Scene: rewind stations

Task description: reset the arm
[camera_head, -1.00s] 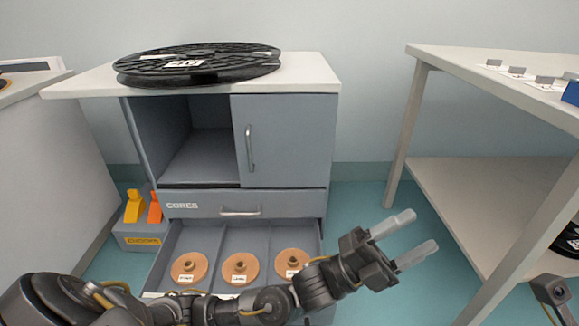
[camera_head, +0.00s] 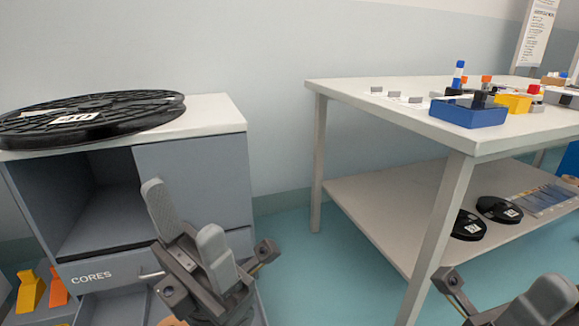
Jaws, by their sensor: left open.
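My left gripper (camera_head: 181,208) points up in front of the grey cabinet (camera_head: 195,170). Its two grey fingers are apart with nothing between them. My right gripper (camera_head: 535,305) is cut off at the bottom right corner. One pale finger shows, and I cannot tell how wide it is. The CORES drawer front (camera_head: 100,277) is partly behind my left gripper. The open drawer below it shows only in part at the bottom edge.
A large black reel (camera_head: 90,115) lies on the cabinet top. A white table (camera_head: 400,95) stands at right with a blue bin (camera_head: 468,112) and small parts. Its lower shelf (camera_head: 370,205) holds black reels (camera_head: 498,209). Teal floor (camera_head: 285,265) is clear between cabinet and table.

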